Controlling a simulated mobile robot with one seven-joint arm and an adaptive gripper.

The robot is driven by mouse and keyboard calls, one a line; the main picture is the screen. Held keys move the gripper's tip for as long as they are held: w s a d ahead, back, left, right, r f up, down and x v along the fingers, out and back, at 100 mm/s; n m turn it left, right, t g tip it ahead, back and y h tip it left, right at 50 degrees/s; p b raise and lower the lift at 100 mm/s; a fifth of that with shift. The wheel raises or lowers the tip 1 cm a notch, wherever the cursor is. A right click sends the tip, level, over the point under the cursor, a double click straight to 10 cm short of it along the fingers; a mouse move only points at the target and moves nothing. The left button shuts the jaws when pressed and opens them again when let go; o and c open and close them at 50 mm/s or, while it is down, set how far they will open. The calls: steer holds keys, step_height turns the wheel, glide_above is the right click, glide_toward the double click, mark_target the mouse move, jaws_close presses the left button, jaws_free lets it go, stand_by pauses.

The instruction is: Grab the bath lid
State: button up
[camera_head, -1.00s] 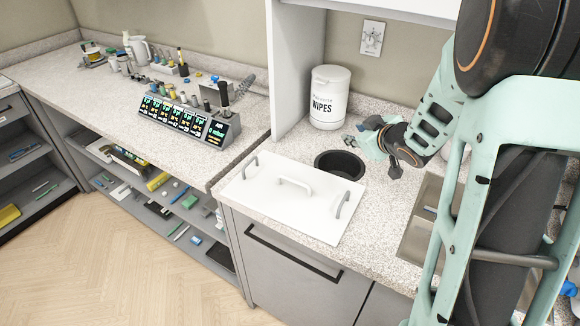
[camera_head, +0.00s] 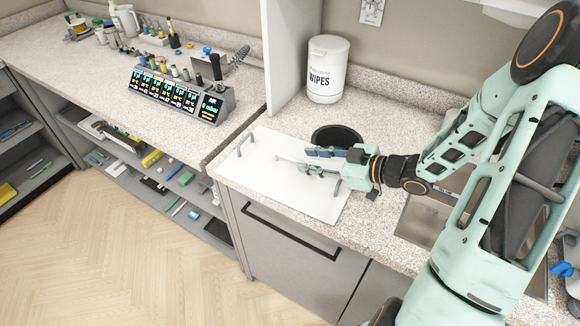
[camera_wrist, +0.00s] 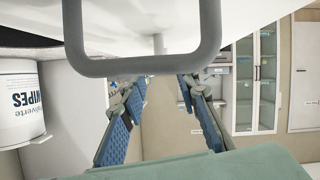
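The bath lid (camera_head: 262,178) is a flat white panel lying on the counter, with a middle handle (camera_head: 290,160) and a grey handle near each end. My gripper (camera_head: 310,160) is low over the lid's right part, level, with its fingers pointing left at the middle handle. In the wrist view the lid (camera_wrist: 260,14) fills the top edge, and its right-end grey handle (camera_wrist: 145,66) crosses close to the camera. My blue-padded fingers (camera_wrist: 162,90) are apart there with nothing held. The middle handle's post (camera_wrist: 158,44) shows between them; whether the fingers straddle it is unclear.
A round dark opening (camera_head: 337,137) lies just behind the lid. A white wipes tub (camera_head: 327,70) stands behind it, beside a white partition (camera_head: 292,60). A display unit (camera_head: 180,95) and small items occupy the left counter. A metal sink (camera_head: 420,218) is at the right.

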mark_target(290, 158)
steer(key=x, duration=0.6)
steer(key=shift+a+f+p, duration=0.1)
steer(key=shift+a+p, duration=0.25)
steer(key=shift+a, duration=0.1)
jaws_close()
